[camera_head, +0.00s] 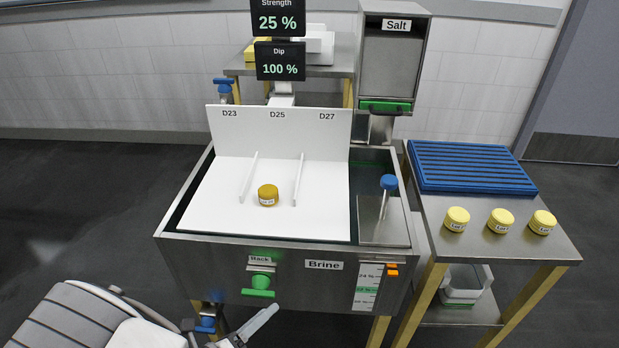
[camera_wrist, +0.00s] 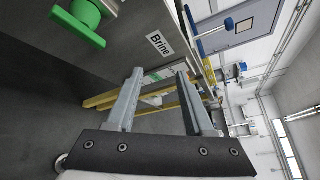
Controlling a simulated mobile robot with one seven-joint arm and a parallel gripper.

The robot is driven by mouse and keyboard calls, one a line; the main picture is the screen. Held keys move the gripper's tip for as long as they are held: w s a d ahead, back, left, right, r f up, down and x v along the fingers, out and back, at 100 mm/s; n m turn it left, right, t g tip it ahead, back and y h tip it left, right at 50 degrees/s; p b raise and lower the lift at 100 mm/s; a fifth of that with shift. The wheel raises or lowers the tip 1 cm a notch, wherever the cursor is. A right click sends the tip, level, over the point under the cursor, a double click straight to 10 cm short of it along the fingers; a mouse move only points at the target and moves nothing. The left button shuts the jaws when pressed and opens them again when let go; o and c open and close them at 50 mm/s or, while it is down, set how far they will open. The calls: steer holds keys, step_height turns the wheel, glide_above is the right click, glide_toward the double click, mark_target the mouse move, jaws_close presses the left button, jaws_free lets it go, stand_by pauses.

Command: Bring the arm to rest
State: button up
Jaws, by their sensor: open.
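My gripper (camera_head: 250,328) is low in front of the brine tank (camera_head: 230,258), at the bottom of the head view. In the wrist view my gripper (camera_wrist: 158,82) has its two fingers apart with nothing between them. The green rack handle (camera_head: 258,286) on the tank front is just above my gripper in the head view. It also shows at the top left of the wrist view (camera_wrist: 80,22). The gripper appears apart from the handle.
A yellow cheese (camera_head: 268,195) sits on the white rack (camera_head: 225,205) in the tank, in the D25 lane. Three cheeses (camera_head: 499,221) stand on the right steel table (camera_head: 500,250), before a blue slatted mat (camera_head: 470,167). A salt dispenser (camera_head: 390,65) stands behind. Dark floor left is clear.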

steer(key=s+d+r+m+g+y, duration=0.1)
steer(key=d+r+m+g+y, duration=0.35)
steer(key=d+r+m, duration=0.8)
steer(key=s+d+r+m+g+y, duration=0.1)
steer(key=d+r+m+g, duration=0.75)
steer(key=m, duration=0.65)
steer(key=s+d+r+m+t+y, duration=0.35)
steer(key=s+r+m+t, duration=0.2)
steer(key=r+m, duration=0.55)
step_height(320, 180, up, 14)
steer(key=m+p, duration=0.1)
steer(key=p, duration=1.3)
steer(key=shift+r+m+y+p, duration=0.15)
steer(key=shift+m+y+p, duration=0.15)
steer(key=shift+m+p, duration=0.05)
